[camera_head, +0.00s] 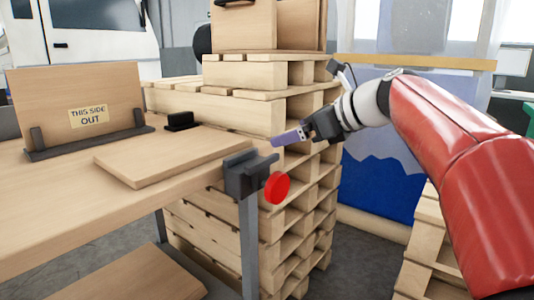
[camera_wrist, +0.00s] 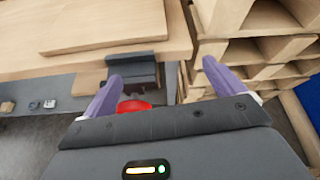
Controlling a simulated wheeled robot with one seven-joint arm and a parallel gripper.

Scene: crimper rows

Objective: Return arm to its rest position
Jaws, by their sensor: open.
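My gripper (camera_head: 290,138) is raised in the air to the right of the wooden table, above and beside its right corner. In the wrist view its two purple fingers (camera_wrist: 160,86) stand wide apart with nothing between them. My red arm reaches in from the right of the head view. A dark clamp (camera_head: 246,174) with a red round knob (camera_head: 277,188) is fixed at the table's corner, below the gripper. The clamp also shows in the wrist view (camera_wrist: 135,68), beyond the fingers, apart from them.
The table (camera_head: 60,215) bears a flat board (camera_head: 170,156), a small black block (camera_head: 179,121) and an upright board labelled "THIS SIDE OUT" (camera_head: 85,85) in a dark holder. Stacked pallets (camera_head: 235,105) stand close behind the gripper. A blue panel (camera_head: 380,180) is behind my arm.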

